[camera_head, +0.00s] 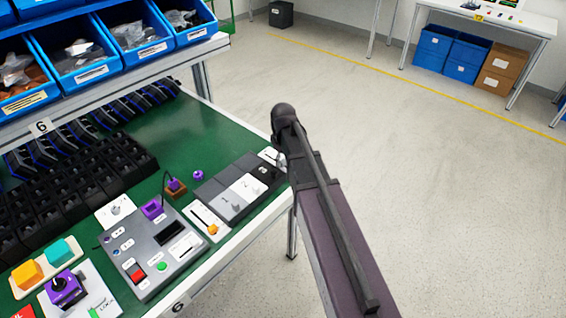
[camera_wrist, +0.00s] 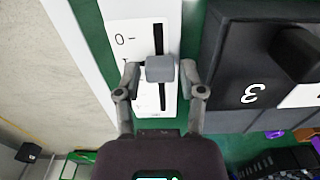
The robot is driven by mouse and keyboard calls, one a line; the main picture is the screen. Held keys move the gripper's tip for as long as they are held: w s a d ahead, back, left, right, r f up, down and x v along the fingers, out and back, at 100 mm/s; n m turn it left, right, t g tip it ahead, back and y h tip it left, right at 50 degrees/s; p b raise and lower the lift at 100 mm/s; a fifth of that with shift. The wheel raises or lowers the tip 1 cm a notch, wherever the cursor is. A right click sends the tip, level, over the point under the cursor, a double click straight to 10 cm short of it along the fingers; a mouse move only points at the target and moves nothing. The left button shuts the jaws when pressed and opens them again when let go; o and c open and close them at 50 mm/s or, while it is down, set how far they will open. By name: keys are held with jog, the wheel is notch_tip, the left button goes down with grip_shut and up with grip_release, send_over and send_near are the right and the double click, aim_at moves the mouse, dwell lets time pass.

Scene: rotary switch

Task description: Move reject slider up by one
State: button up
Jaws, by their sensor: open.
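A white slider plate (camera_wrist: 127,41) with a black vertical slot and a grey block knob (camera_wrist: 161,69) fills the upper middle of the wrist view. A "0" mark shows near its top; a lower mark is partly hidden by a finger. My gripper (camera_wrist: 161,72) is open, with one finger on each side of the knob; I cannot tell whether either finger touches it. In the head view, part of a white plate (camera_head: 268,155) shows at the bench's right end, mostly hidden by my arm. No "reject" label is readable.
Dark switch boxes, one marked 3 (camera_wrist: 235,70), stand close to the right of the slider plate in the wrist view. In the head view, another white slider plate (camera_head: 199,212) has an orange knob. A grey control box (camera_head: 155,250) stands nearby. Open floor lies right of the bench.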

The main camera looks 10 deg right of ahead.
grip_shut()
jog(key=shift+w+a, duration=0.75)
jog(key=shift+w, duration=0.35)
grip_release()
jog(key=shift+s+d, duration=0.1)
jog(key=shift+s, duration=0.05)
